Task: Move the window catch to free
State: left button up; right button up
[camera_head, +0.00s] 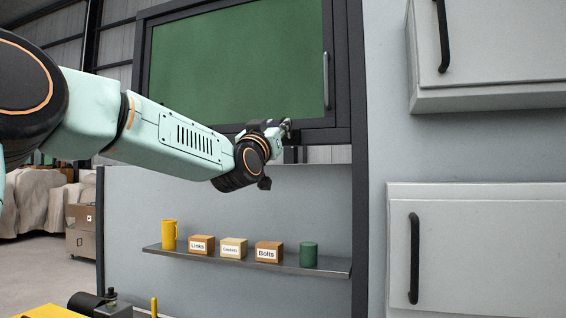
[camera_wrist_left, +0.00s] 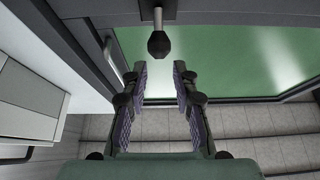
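The window (camera_head: 235,60) has a green pane in a dark frame and fills the upper middle of the head view. My left gripper (camera_head: 286,127) is at the lower right part of this frame, partly hidden by its own wrist. In the left wrist view, a dark knob on a grey stem (camera_wrist_left: 157,43), which looks like the window catch, hangs just beyond the fingertips. My left gripper (camera_wrist_left: 161,72) is open there, with an empty gap lined up with the knob. I cannot tell whether they touch. The catch is not clear in the head view. My right gripper is out of view.
A vertical grey handle (camera_head: 326,80) is on the window's right side. White cabinets (camera_head: 480,240) with black handles stand at the right.

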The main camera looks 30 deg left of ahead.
aim_at(282, 121)
pick_arm(q)
jog(key=x, duration=0.3)
jog(key=shift+w+a+r, duration=0.1)
jog(key=shift+w+r, duration=0.15)
jog(key=shift+r, duration=0.1)
jog(key=shift+w+p, duration=0.25)
jog(key=shift+p, duration=0.2)
jog(key=shift+w+a+r, duration=0.1)
jog(key=shift+w, duration=0.1)
jog(key=shift+c, duration=0.5)
